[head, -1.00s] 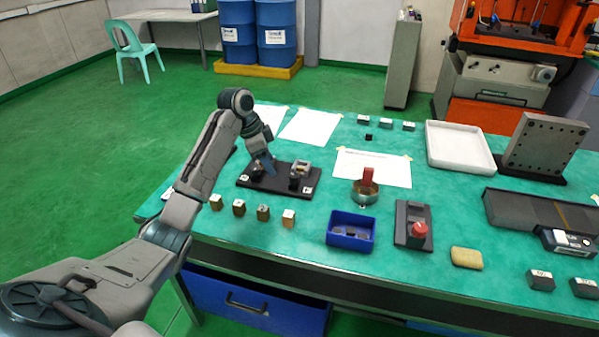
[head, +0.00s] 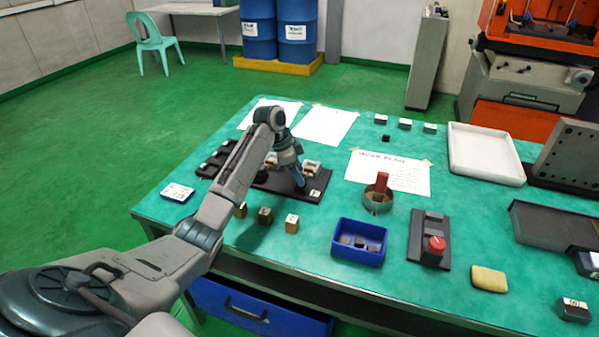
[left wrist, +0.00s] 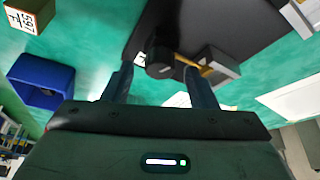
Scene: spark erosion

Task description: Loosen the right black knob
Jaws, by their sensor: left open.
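A black fixture plate (head: 322,180) lies on the green table, with small metal blocks on it. My left gripper (head: 299,186) points down over the right part of this plate and hides what is below its fingers in the head view. In the left wrist view, the right black knob (left wrist: 160,62) shows between the two open fingertips of the left gripper (left wrist: 158,72), beside a grey metal block (left wrist: 212,68) with a yellowish strip. I cannot tell whether the fingers touch the knob. My right gripper is in neither view.
Small wooden blocks (head: 292,224) stand in front of the plate. A paper sheet (head: 408,174) lies behind the tin.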

